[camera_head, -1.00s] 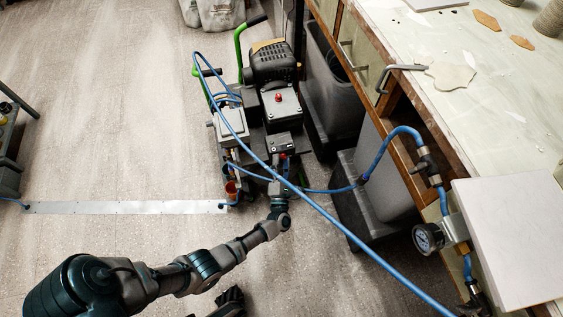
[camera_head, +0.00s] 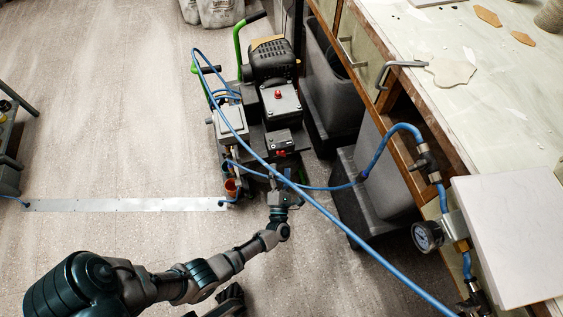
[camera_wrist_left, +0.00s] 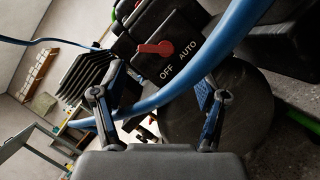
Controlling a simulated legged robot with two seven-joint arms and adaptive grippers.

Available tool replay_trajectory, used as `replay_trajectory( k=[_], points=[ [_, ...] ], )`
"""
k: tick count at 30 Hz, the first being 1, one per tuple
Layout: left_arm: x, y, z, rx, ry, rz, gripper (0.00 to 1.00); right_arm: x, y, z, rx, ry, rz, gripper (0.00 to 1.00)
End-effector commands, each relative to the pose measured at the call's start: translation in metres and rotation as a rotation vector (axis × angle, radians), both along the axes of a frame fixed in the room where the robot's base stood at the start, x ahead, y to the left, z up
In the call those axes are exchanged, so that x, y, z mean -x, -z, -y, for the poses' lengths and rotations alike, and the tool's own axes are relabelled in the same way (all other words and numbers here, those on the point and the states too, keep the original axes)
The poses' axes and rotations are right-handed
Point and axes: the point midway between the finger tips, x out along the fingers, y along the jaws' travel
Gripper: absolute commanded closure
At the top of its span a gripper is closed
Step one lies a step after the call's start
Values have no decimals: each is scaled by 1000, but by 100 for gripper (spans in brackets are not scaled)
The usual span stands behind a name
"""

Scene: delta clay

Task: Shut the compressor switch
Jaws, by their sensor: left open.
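The compressor (camera_head: 272,85) stands on the floor, with a black switch box (camera_head: 279,138) on its near side. In the left wrist view the red switch lever (camera_wrist_left: 155,48) sits on the black box beside the white words OFF and AUTO. The lever lies roughly sideways in that picture; which word it marks is unclear. My left gripper (camera_head: 283,172) is just in front of the box, below the red lever in the head view. In the left wrist view its two fingers (camera_wrist_left: 158,108) are spread, empty and apart from the lever. My right gripper is not in view.
A blue hose (camera_head: 330,217) crosses in front of my left gripper and shows large between its fingers in the left wrist view (camera_wrist_left: 195,75). Grey bins (camera_head: 375,185) and the workbench (camera_head: 500,110) are on the right.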

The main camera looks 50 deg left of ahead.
Motion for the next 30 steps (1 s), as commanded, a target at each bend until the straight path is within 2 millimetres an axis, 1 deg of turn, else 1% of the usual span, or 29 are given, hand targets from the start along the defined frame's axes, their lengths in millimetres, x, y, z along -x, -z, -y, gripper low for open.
replay_trajectory(
  k=[1, 6, 12, 17, 30],
  points=[
    [8, 4, 10, 3, 1, -2, 27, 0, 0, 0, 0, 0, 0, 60],
    [31, 15, 37, 3, 1, -4, 27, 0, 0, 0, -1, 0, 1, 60],
    [47, 21, 57, 2, 2, -4, 27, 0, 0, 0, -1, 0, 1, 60],
    [50, 23, 61, 2, 1, -3, 27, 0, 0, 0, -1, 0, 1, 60],
    [50, 23, 60, 2, 1, -3, 27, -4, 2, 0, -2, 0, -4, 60]
  ],
)
